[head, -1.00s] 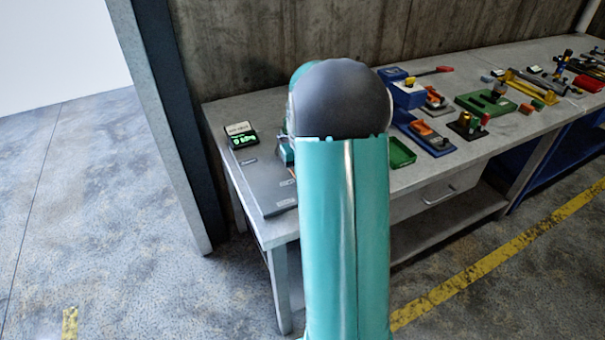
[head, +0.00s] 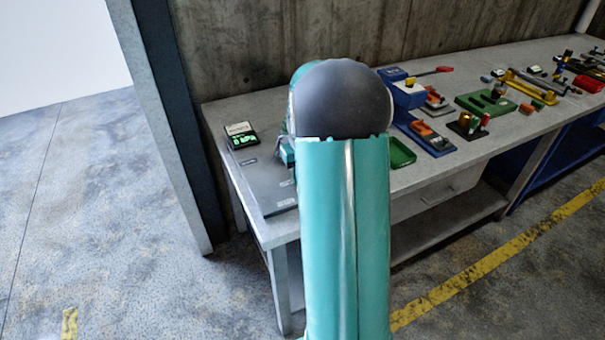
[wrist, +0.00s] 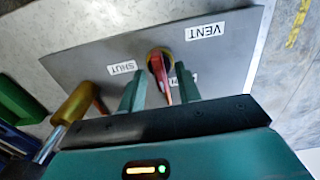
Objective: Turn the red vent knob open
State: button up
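The red vent knob (wrist: 158,66) shows in the wrist view, on a grey panel (wrist: 95,50) with a rounded orange-red top and a red pointer reaching down toward my gripper. A VENT label (wrist: 205,32) is at its upper right and a SHUT label (wrist: 122,67) at its left. Another label (wrist: 183,80) is partly hidden by a finger. My gripper (wrist: 160,90) is open, its two teal fingers apart with the pointer between them. I cannot tell whether either finger touches it. In the head view my arm hides the knob and most of my gripper.
A yellow-orange handle (wrist: 76,103) on a metal shaft is left of my gripper. A green tray (wrist: 18,102) lies further left. Several coloured fixtures line the bench (head: 430,178) to the right.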

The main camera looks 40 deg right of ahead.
notch_tip(320, 180, up, 14)
dwell(0.6)
dwell(0.4)
